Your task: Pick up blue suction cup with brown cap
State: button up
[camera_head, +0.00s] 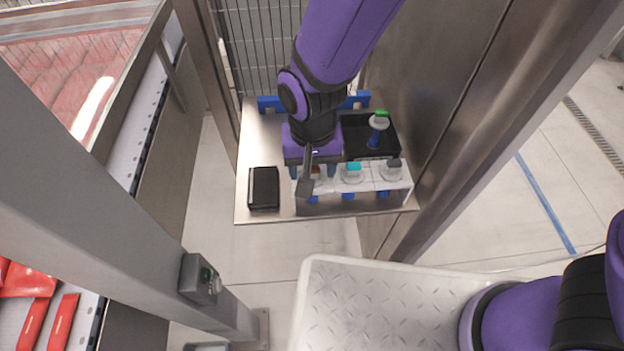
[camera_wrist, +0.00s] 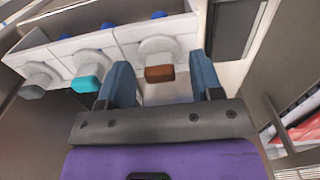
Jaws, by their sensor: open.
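The suction cup with the brown cap (camera_wrist: 159,73) sits in a slot of the white rack (camera_wrist: 100,40), between and just beyond my fingers in the wrist view. Its white body (camera_wrist: 158,47) shows behind the cap; blue cups show behind the rack. In the head view its brown cap (camera_head: 315,170) is partly hidden by my gripper. My gripper (camera_wrist: 160,85) is open and empty, its two blue-grey fingers on either side of the brown cap. Whether they touch it cannot be told. My gripper (camera_head: 311,171) is over the left end of the rack in the head view.
Suction cups with a teal cap (camera_head: 353,166) and a dark grey cap (camera_head: 394,163) stand in the same rack. A green-capped cup (camera_head: 380,114) stands in the black bin (camera_head: 354,126) behind. A black box (camera_head: 264,188) lies left on the metal table (camera_head: 245,150).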

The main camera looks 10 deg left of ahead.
jog(key=shift+f, duration=0.2)
jog(key=c, duration=0.9)
jog(key=shift+o, duration=0.2)
jog(key=shift+r, duration=0.1)
notch_tip(320, 180, up, 10)
jog(key=shift+f, duration=0.1)
